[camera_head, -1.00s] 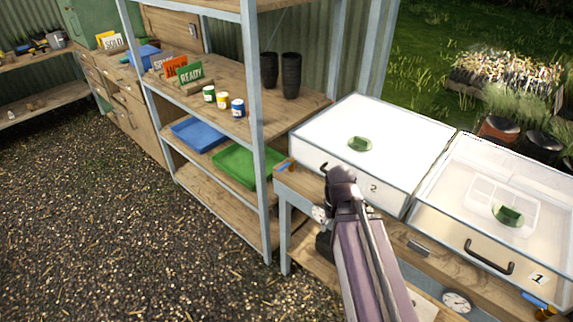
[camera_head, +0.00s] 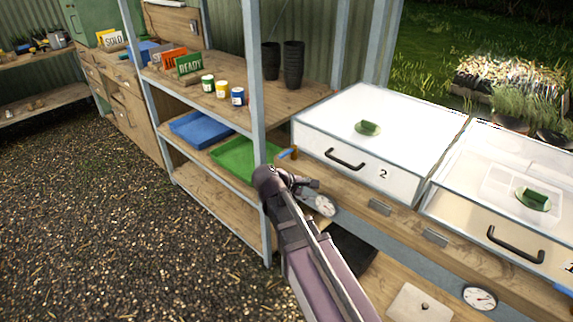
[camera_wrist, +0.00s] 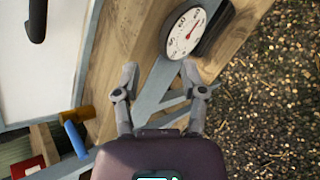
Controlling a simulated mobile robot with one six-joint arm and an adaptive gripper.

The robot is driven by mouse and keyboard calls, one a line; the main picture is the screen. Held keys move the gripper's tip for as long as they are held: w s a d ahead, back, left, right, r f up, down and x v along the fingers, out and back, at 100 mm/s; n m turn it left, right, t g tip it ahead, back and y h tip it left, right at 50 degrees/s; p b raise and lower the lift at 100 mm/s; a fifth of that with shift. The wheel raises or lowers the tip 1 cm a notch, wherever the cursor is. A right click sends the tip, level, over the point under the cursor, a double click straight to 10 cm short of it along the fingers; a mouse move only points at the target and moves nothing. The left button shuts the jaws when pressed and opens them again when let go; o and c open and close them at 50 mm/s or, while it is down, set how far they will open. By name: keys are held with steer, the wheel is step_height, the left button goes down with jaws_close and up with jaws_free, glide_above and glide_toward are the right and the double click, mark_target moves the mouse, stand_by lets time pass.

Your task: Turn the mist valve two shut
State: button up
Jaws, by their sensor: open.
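Mist valve two is a small valve with a brass-orange body and a blue lever handle. In the head view the valve (camera_head: 294,151) is at the left end of the bench front, beside the front left corner of box 2 (camera_head: 340,172). In the wrist view its blue handle (camera_wrist: 74,138) lies at lower left, next to the brass-orange body (camera_wrist: 76,115). My gripper (camera_head: 306,183) is below the valve in the head view. In the wrist view my gripper (camera_wrist: 160,80) has its fingers apart, nothing between them, to the right of the valve and not touching it.
A round dial gauge (camera_wrist: 185,32) is just beyond my fingertips; it also shows in the head view (camera_head: 322,206). Box 2's black handle (camera_head: 345,159) juts out above. A shelf post (camera_head: 258,90) stands close left. Open gravel (camera_head: 130,220) lies left.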

steer(key=w+a+n+t+h+b, duration=0.2)
steer(key=w+a+n+t+b, duration=0.25)
steer(key=a, duration=0.25)
steer(key=n+t+h+b, duration=0.2)
steer(key=n+t+b, duration=0.1)
steer(key=n, duration=0.4)
glide_toward(292, 150)
steer(key=v, duration=0.6)
steer(key=shift+a+f+m, duration=0.1)
steer(key=shift+f+m, duration=0.1)
steer(key=shift+m, duration=0.05)
steer(key=shift+w, duration=0.1)
steer(key=x, duration=1.4)
steer(key=shift+a+f, duration=0.1)
jaws_close()
